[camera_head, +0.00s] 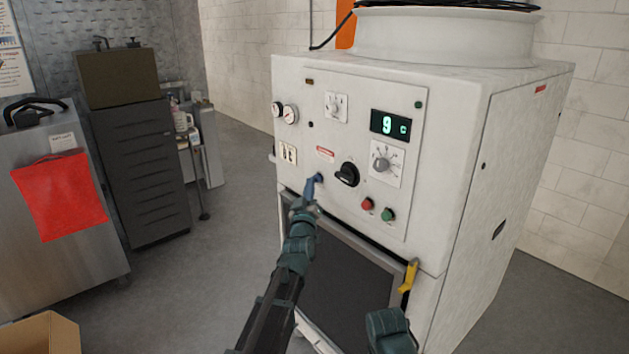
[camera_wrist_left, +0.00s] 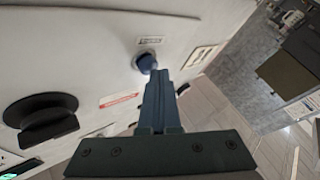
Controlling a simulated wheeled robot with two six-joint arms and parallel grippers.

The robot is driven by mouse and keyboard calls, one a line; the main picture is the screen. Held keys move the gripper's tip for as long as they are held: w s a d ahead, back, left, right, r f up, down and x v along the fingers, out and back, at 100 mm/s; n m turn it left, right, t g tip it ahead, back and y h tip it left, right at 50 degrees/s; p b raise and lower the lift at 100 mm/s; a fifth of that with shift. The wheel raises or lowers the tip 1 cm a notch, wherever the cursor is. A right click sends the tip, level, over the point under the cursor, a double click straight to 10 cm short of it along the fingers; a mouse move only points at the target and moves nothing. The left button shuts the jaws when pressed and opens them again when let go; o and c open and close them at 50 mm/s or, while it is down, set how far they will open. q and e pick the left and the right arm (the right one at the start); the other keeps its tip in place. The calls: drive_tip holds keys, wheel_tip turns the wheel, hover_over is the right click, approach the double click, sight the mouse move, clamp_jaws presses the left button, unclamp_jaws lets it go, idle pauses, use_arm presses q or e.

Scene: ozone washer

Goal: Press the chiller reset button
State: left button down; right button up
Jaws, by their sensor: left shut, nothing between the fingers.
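The chiller is a white cabinet (camera_head: 460,150) with a control panel on its front. A blue round button (camera_head: 319,177) sits low on the left part of the panel, beside a black rotary knob (camera_head: 347,174). I take this blue button as the reset button; its label is unreadable. My left gripper (camera_head: 309,190) is shut and empty, with its tips at the button. In the left wrist view, the shut fingers (camera_wrist_left: 158,78) point at the blue button (camera_wrist_left: 147,60) and overlap its lower edge. I cannot tell whether they touch or press it.
Red (camera_head: 368,204) and green (camera_head: 389,214) buttons lie lower right on the panel. A yellow handle (camera_head: 408,277) sticks out below them. Part of my right arm shows at the bottom. The floor left of the chiller is clear up to the grey cabinets.

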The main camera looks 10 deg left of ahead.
use_arm(q)
drive_tip(key=shift+s+a, duration=0.45)
drive_tip(key=shift+s, duration=0.2)
drive_tip(key=shift+s+a, duration=0.8)
drive_tip(key=shift+s, duration=0.2)
drive_tip(key=shift+s+a, duration=0.75)
drive_tip(key=shift+s, duration=0.25)
drive_tip(key=s+d+f+m+g+h+p, duration=0.1)
drive_tip(key=s+d+f+m+g+p, duration=0.2)
drive_tip(key=s+d+f+g+p, duration=0.3)
drive_tip(key=s+d+f+m+g+h+p, duration=0.25)
drive_tip(key=s+d+g+p, duration=0.3)
drive_tip(key=d, duration=0.35)
drive_tip(key=s+d+m+g+y+p, duration=0.2)
drive_tip(key=s+m+g+p, duration=0.3)
drive_tip(key=s, duration=1.7)
drive_tip(key=g+y+p, duration=0.1)
drive_tip(key=g+p, duration=0.2)
drive_tip(key=g, duration=0.2)
drive_tip(key=shift+s+d, duration=0.15)
drive_tip(key=shift+s, duration=0.1)
